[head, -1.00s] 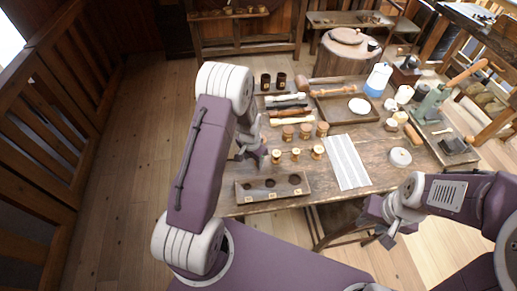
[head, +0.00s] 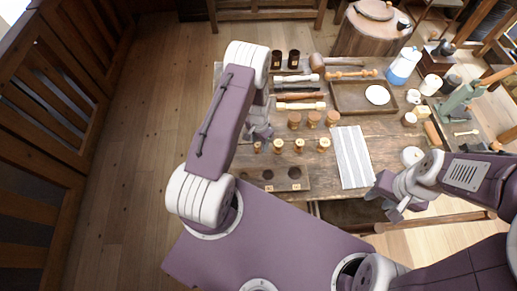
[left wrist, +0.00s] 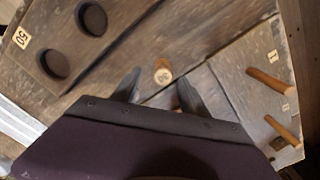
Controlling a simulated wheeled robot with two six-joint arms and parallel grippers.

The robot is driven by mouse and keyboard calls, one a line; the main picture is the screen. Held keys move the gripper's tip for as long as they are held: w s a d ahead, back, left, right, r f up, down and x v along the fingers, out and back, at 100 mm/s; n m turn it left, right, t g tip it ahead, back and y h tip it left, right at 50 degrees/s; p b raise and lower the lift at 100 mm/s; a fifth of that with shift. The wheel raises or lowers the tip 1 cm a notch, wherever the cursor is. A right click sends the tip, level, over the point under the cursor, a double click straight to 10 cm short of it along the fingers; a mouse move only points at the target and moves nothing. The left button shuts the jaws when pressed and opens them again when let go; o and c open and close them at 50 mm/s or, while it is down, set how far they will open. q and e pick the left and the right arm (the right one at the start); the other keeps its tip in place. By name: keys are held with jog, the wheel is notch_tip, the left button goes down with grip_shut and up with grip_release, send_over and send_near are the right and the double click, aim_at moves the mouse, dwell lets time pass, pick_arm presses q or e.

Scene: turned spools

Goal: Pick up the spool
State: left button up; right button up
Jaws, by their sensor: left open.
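Several small pale-topped wooden spools stand in a row on the workbench, among them the leftmost spool (head: 257,148), a second spool (head: 278,146) and the rightmost spool (head: 323,144). My left gripper (head: 262,133) is low over the bench at the left end of this row. In the left wrist view my left gripper (left wrist: 160,92) is open, its fingers spread to either side of one upright spool (left wrist: 163,73) with a marked top. The spool shows between and slightly beyond the fingertips; I cannot tell contact. My right gripper (head: 394,208) hangs off the bench's front right edge, its jaws unclear.
A wooden holder with round holes (head: 308,182) lies at the bench's front edge. Larger brown spools (head: 313,119) stand behind the row. A striped cloth (head: 351,158) lies right of it. A tray (head: 350,108) and turned tools (head: 300,106) lie farther back.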

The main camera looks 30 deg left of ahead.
aim_at(257, 145)
pick_arm(q)
jog(key=f, duration=0.1)
jog(key=f+b, duration=0.2)
jog(key=f, duration=0.1)
jog(key=shift+s+a, duration=0.35)
jog(key=shift+s, duration=0.25)
jog(key=shift+r, duration=0.25)
jog(key=shift+w, duration=0.1)
jog(key=shift+w+f, duration=0.1)
jog(key=c, duration=0.5)
grip_shut()
pick_arm(e)
jog(key=f, duration=0.1)
jog(key=s+f, duration=0.1)
jog(key=shift+f, duration=0.35)
jog(key=shift+r, duration=0.1)
